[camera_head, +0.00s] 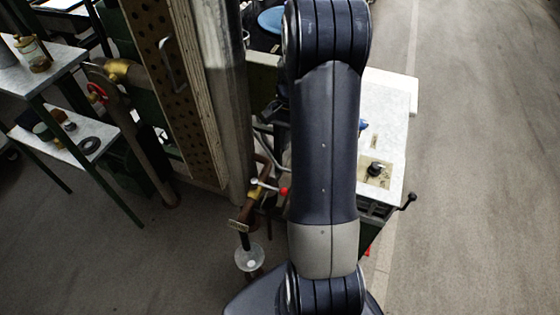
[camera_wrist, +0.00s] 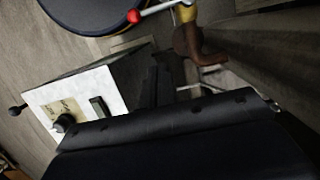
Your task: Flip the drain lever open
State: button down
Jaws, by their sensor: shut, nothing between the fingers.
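The drain lever (camera_head: 268,186) is a thin pale rod with a red knob, on a brass valve (camera_head: 253,193) on a brown pipe beside the grey column. It sticks out sideways, and its red end is close to my arm's outline. In the wrist view the lever (camera_wrist: 155,9) shows at the top edge, with the brass valve (camera_wrist: 181,16) partly cut off. My arm hides the gripper in the head view.
A white-topped cabinet (camera_head: 391,150) with a dark knob stands right of my arm. A glass funnel (camera_head: 249,257) is below the valve. A tall perforated panel (camera_head: 165,80) and shelves (camera_head: 90,130) are left. The floor at right is clear.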

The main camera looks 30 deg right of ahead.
aim_at(269, 187)
jog(key=s+a+f, duration=0.2)
jog(key=f, duration=0.3)
jog(key=s+a+f+b, duration=0.1)
jog(key=a+f, duration=0.2)
jog(key=f, duration=0.1)
jog(key=shift+s+f, duration=0.35)
jog(key=shift+f, duration=0.05)
jog(key=shift+s+a+m, duration=0.1)
jog(key=shift+s+m, duration=0.2)
jog(key=shift+m, duration=0.3)
jog(key=s+a+m, duration=0.1)
jog(key=m, duration=0.1)
jog(key=shift+s+a+m+t, duration=0.15)
jog(key=shift+s+m+t, duration=0.05)
jog(key=shift+m+t, duration=0.2)
jog(key=a+m+t+p, duration=0.1)
jog(key=a+m, duration=0.1)
jog(key=m, duration=0.2)
jog(key=a+m+t+p, duration=0.1)
jog(key=a+m, duration=0.2)
jog(key=m, duration=0.1)
jog(key=a+m+p, duration=0.1)
jog(key=a+m, duration=0.2)
jog(key=m, duration=0.2)
jog(key=shift+s+t+p, duration=0.2)
jog(key=shift+t+p, duration=0.2)
jog(key=shift+w+a, duration=0.1)
